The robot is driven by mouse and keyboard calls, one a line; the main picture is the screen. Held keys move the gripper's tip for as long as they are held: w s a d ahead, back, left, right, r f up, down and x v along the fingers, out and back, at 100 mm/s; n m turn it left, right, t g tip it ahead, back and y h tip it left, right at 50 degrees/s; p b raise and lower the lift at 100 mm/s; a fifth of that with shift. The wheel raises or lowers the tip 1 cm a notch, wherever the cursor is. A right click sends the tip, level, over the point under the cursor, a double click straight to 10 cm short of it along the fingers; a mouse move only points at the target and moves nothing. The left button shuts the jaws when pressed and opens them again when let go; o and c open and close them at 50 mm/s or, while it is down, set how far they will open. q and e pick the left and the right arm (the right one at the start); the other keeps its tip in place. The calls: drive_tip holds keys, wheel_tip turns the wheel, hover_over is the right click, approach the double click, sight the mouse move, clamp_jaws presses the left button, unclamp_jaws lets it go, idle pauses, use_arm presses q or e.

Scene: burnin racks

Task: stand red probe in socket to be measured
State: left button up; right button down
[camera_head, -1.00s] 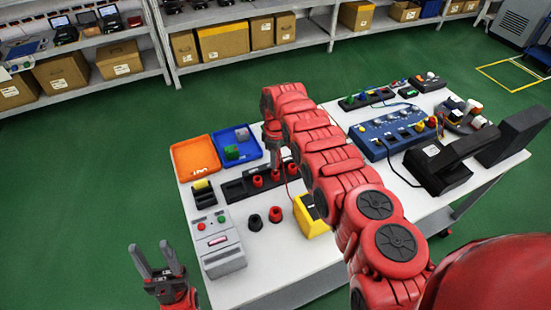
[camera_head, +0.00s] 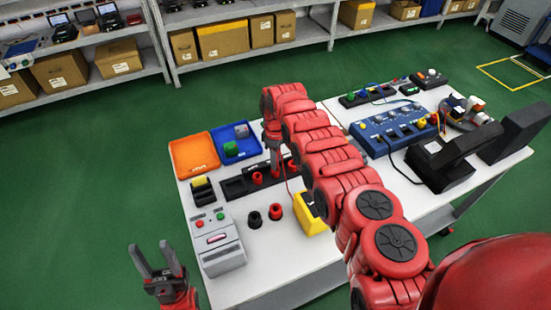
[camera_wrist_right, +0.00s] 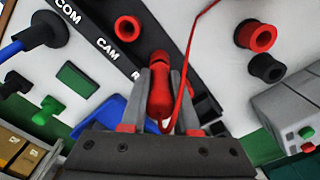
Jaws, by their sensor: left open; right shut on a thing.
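My right gripper (camera_wrist_right: 160,100) is shut on the red probe (camera_wrist_right: 159,85), seen with its red cable in the right wrist view. A black strip (camera_wrist_right: 85,28) lettered "COM" and "CAM" lies in front of it, with a red socket ring (camera_wrist_right: 127,28) on it. In the head view the strip (camera_head: 233,188) is partly hidden by my right arm; red sockets (camera_head: 257,178) show on it. The probe itself is hard to make out there. Whether its tip touches anything, I cannot tell. My left gripper (camera_head: 154,250) is open and empty, left of the table.
A loose red cup (camera_head: 275,212) and black cup (camera_head: 254,219) stand near the grey device (camera_head: 217,240). A yellow meter (camera_head: 308,214) is right of them. Orange (camera_head: 194,153) and blue (camera_head: 228,160) trays lie behind. A blue panel (camera_head: 395,128) stands at right.

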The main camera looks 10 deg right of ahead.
drive_tip(key=shift+f+b, duration=0.75)
drive_tip(key=shift+f, duration=0.1)
drive_tip(key=c, duration=0.6)
unclamp_jaws()
drive_tip(key=shift+r, duration=0.1)
wheel_tip(320, 180, up, 3)
drive_tip(key=shift+d+f+p, duration=0.1)
drive_tip(key=shift+p, duration=0.3)
wheel_tip(320, 180, up, 14)
drive_tip(key=b, duration=0.3)
drive_tip(key=shift+r+b, duration=0.25)
drive_tip(key=shift+b, duration=0.15)
